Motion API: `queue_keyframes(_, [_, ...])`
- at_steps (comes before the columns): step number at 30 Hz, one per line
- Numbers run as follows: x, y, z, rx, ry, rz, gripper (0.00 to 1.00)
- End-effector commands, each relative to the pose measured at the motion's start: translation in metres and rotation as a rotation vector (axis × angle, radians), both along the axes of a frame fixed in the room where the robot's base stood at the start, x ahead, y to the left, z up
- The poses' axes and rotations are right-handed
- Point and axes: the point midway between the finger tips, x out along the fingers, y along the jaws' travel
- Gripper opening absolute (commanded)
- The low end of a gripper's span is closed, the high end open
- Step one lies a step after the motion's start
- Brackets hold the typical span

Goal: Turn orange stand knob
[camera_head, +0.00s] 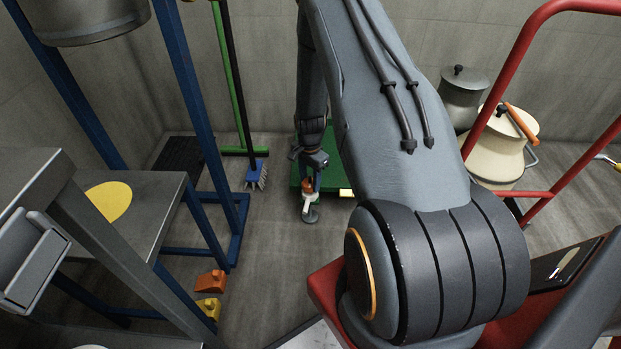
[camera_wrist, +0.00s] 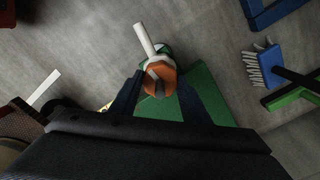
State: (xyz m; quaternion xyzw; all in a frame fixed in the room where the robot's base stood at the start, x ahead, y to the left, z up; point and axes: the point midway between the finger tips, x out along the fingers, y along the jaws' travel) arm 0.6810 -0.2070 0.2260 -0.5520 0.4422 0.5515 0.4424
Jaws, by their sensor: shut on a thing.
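The orange knob (camera_head: 307,185) tops a small stand with a white body (camera_head: 308,201) and a round grey foot (camera_head: 309,216) on the floor. In the wrist view the orange knob (camera_wrist: 151,72) lies between the fingertips of my gripper (camera_wrist: 160,77), which is shut on it from both sides. A white bar (camera_wrist: 145,40) sticks out from the stand past the knob.
A green plate (camera_head: 331,155) lies behind the stand. A blue brush (camera_head: 256,173) stands left of it. A steel table (camera_head: 150,200) on a blue frame stands at left, with orange (camera_head: 211,281) and yellow (camera_head: 208,306) pieces below. A red-railed cart and pots (camera_head: 497,150) are at right.

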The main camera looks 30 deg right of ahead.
Motion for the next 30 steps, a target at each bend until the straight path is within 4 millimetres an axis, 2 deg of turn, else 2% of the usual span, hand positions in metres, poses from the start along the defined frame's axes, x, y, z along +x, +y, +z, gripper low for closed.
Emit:
queue_keyframes(19, [0.0004,-0.0005,0.0012,0.0,0.0,0.058,0.2])
queue_keyframes(20, [0.0004,-0.0004,0.0013,0.0,0.0,0.057,0.47])
queue_keyframes(22, [0.0004,-0.0005,0.0012,0.0,0.0,0.057,0.59])
queue_keyframes(30, [0.0002,-0.0003,0.0007,0.0,0.0,0.057,0.61])
